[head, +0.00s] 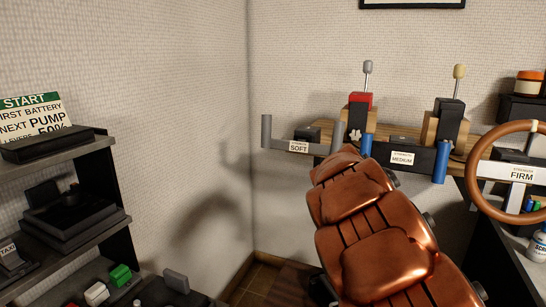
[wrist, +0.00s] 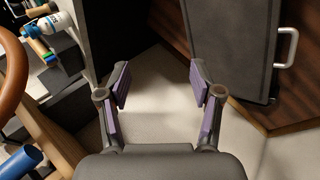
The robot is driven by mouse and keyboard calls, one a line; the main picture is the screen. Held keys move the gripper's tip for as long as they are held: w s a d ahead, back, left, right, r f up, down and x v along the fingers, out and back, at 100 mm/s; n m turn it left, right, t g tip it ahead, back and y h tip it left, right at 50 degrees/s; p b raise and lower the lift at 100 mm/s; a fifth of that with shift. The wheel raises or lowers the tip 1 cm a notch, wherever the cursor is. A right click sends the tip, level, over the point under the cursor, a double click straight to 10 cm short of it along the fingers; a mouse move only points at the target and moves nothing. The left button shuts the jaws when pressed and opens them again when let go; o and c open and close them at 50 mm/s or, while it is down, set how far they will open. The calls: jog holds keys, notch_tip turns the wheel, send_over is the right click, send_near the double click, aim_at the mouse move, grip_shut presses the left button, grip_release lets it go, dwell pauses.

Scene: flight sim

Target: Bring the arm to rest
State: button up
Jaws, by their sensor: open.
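In the wrist view my gripper (wrist: 160,84) is open, with its two purple-padded fingers wide apart and nothing between them. A pale surface shows beyond the fingertips. In the head view a large copper-coloured segmented body (head: 385,245), which looks like my arm, rises from the lower right toward the levers. My gripper cannot be made out in the head view.
Ahead are grips labelled SOFT (head: 298,147) and MEDIUM (head: 402,159), and a wheel labelled FIRM (head: 475,180). Two levers stand behind. A dark shelf (head: 75,150) is at left. The wrist view shows a dark panel with a handle (wrist: 287,48) and a blue cylinder (wrist: 22,162).

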jog(key=s+a+r+m+g+y+p, duration=0.1)
jog(key=s+r+y+p, duration=0.1)
jog(key=s+r+p, duration=0.5)
jog(key=s+a+r+m+y+p, duration=0.1)
jog(key=s+r+p, duration=0.15)
jog(key=s, duration=0.75)
jog(key=s+a+r+y+p, duration=0.2)
jog(key=s+a+p, duration=0.3)
jog(key=s, duration=0.4)
jog(key=s+a+r+n+g+y+p, duration=0.1)
jog(key=s+a+r+y+p, duration=0.1)
jog(key=s+a+p, duration=0.3)
jog(key=s+a+r, duration=0.1)
jog(key=s, duration=0.3)
jog(key=shift+s+n+g+y, duration=0.3)
jog(key=shift+s+y, duration=0.1)
